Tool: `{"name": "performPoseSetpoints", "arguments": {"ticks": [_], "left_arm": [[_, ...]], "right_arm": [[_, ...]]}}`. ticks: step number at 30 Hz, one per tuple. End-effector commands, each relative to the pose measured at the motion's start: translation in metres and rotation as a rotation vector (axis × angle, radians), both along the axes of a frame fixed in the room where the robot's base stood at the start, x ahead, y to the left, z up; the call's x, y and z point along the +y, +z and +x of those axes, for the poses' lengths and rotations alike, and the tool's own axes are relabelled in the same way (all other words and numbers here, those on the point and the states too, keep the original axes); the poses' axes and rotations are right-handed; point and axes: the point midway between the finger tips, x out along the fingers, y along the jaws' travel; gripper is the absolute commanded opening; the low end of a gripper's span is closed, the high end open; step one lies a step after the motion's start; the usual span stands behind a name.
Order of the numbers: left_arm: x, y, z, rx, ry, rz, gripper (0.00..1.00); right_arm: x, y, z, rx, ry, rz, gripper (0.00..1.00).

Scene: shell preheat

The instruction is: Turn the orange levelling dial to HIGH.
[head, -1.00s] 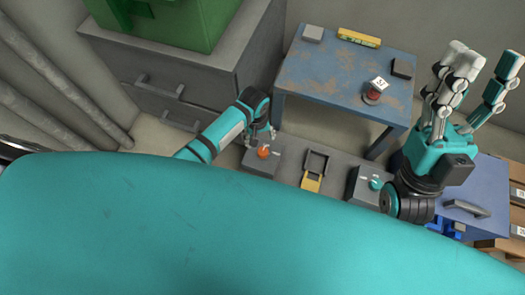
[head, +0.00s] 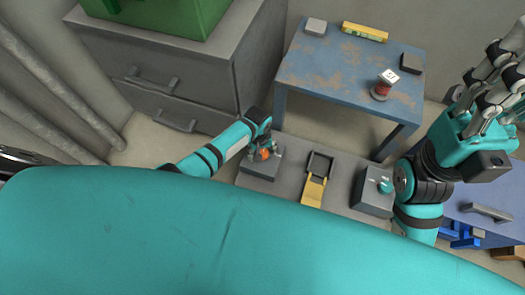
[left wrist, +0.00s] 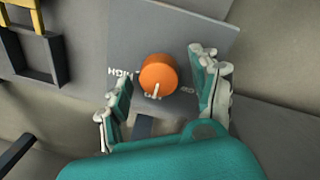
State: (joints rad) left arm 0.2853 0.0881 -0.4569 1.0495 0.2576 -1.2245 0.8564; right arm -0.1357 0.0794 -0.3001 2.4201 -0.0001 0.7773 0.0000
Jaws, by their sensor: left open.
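The orange dial (head: 263,154) sits on a grey control box (head: 260,167) left of centre in the head view. In the left wrist view the dial (left wrist: 158,75) shows a pale pointer on its lower face, towards small lettering at its lower edge. A HIGH label (left wrist: 122,74) is on the panel left of the dial; more lettering is at its right. My left gripper (head: 264,144) is open over the dial, with fingers on either side of it in the wrist view; I cannot tell whether they touch. My right gripper (head: 495,95) is raised, open and empty at the right.
A grey box with a teal knob (head: 386,187) and a yellow-and-black holder (head: 316,181) stand on the same bench. A worn blue table (head: 335,75) behind carries a red button-like item (head: 382,90). Grey drawers (head: 165,75) stand at the left.

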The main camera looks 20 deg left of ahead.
Motion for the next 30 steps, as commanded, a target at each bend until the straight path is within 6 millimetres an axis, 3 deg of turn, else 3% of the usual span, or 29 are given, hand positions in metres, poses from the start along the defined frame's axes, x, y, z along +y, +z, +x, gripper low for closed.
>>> {"name": "performPoseSetpoints", "arguments": {"ticks": [2, 15, 30], "left_arm": [[-0.0001, 0.0004, 0.0001, 0.000, 0.000, 0.000, 0.64], [0.0001, 0.0003, -0.0001, 0.000, 0.000, 0.000, 0.08], [-0.0003, 0.0026, -0.0005, 0.003, -0.147, -0.001, 0.08]], "right_arm": [[0.0000, 0.0002, -0.0001, 0.000, 0.000, 0.000, 0.40], [0.0001, -0.0001, 0.0002, 0.001, 0.000, 0.001, 0.40], [-0.0019, 0.0038, -0.0033, 0.016, 0.001, 0.010, 0.40]]}}
